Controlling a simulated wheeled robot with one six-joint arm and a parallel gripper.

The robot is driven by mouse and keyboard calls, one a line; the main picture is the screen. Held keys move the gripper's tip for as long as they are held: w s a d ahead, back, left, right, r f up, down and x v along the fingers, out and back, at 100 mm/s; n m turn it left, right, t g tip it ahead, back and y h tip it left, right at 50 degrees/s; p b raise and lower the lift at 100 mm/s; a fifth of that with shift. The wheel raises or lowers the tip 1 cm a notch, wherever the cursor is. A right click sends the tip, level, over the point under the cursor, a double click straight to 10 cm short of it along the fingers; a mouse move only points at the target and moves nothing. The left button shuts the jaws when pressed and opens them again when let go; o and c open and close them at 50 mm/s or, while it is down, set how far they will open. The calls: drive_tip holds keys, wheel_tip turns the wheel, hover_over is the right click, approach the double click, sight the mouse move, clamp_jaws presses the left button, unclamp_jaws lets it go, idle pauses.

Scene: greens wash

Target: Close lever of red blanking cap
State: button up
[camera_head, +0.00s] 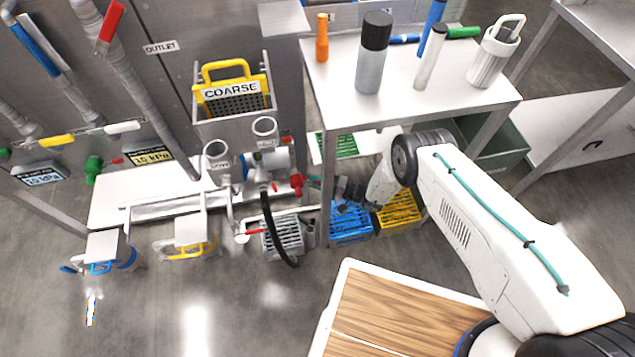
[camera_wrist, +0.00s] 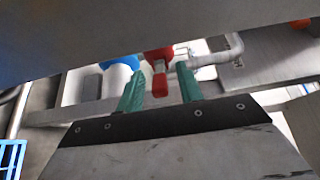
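The red blanking cap (camera_head: 296,181) sits on the end of the pipework below the coarse strainer box. In the wrist view the red cap (camera_wrist: 158,54) is at upper middle, with a red lever (camera_wrist: 160,84) hanging down from it. My gripper (camera_head: 311,182) is just to the right of the cap in the head view. Its two teal fingers (camera_wrist: 160,88) stand apart in the wrist view, with the lever showing in the gap between them. I cannot tell whether either finger touches the lever.
A black hose (camera_head: 275,225) hangs left of the cap. Blue (camera_head: 350,224) and yellow (camera_head: 400,211) crates sit below my wrist. A grey surface crosses the top of the wrist view.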

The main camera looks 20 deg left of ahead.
clamp_jaws()
drive_tip(key=m+t, duration=0.1)
drive_tip(key=t, duration=0.1)
drive_tip(key=s+m+t, duration=0.1)
drive_tip(key=m+t, duration=0.1)
drive_tip(key=shift+s+t, duration=0.1)
drive_tip(key=shift+t, duration=0.2)
unclamp_jaws()
